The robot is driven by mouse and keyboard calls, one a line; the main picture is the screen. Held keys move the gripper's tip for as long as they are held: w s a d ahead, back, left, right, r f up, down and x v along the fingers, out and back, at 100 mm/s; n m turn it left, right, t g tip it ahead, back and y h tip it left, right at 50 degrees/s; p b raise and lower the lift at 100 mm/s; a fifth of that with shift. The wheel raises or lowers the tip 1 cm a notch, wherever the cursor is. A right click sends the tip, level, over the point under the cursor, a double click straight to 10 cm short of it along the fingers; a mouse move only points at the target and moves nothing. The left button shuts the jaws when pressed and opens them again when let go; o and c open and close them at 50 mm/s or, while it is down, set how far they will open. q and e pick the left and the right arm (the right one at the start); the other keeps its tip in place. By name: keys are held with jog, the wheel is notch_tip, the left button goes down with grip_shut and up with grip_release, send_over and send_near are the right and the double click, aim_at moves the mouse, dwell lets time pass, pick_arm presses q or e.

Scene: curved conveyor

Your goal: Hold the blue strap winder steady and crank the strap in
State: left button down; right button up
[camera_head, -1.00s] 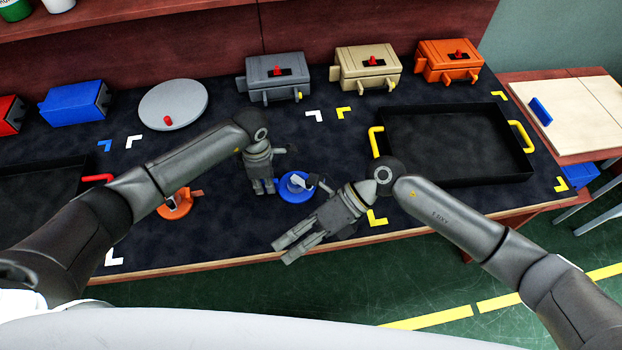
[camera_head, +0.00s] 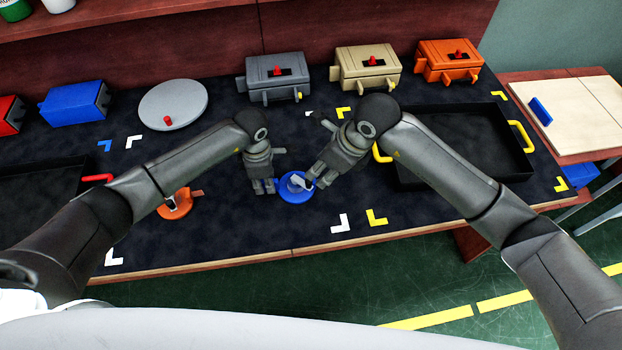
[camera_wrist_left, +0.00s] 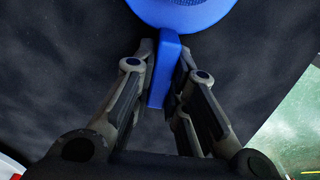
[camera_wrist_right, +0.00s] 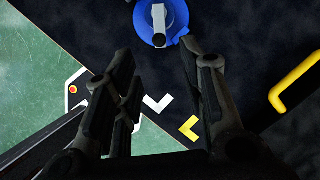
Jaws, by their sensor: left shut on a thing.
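The blue strap winder (camera_head: 293,189) lies on the dark bench mat, round, with a grey-white crank piece on top. In the left wrist view its blue tab (camera_wrist_left: 168,72) is between my left fingers. My left gripper (camera_head: 264,189) is shut on that tab at the winder's left side. My right gripper (camera_head: 317,181) is just right of the winder and partly covers its edge in the head view. In the right wrist view its fingers (camera_wrist_right: 160,80) are spread apart and empty, with the winder (camera_wrist_right: 160,20) and its crank (camera_wrist_right: 160,20) beyond the fingertips.
An orange winder-like piece (camera_head: 178,204) lies to the left. A black tray with yellow handles (camera_head: 521,135) stands right, under my right arm. Grey (camera_head: 275,78), tan (camera_head: 367,68) and orange (camera_head: 449,61) boxes line the back. The mat's front edge is near.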

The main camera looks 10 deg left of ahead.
aim_at(310, 182)
jog(key=x, duration=0.8)
jog(key=shift+a+f, duration=0.1)
jog(key=shift+f, duration=0.25)
jog(key=shift+c, duration=0.4)
grip_shut()
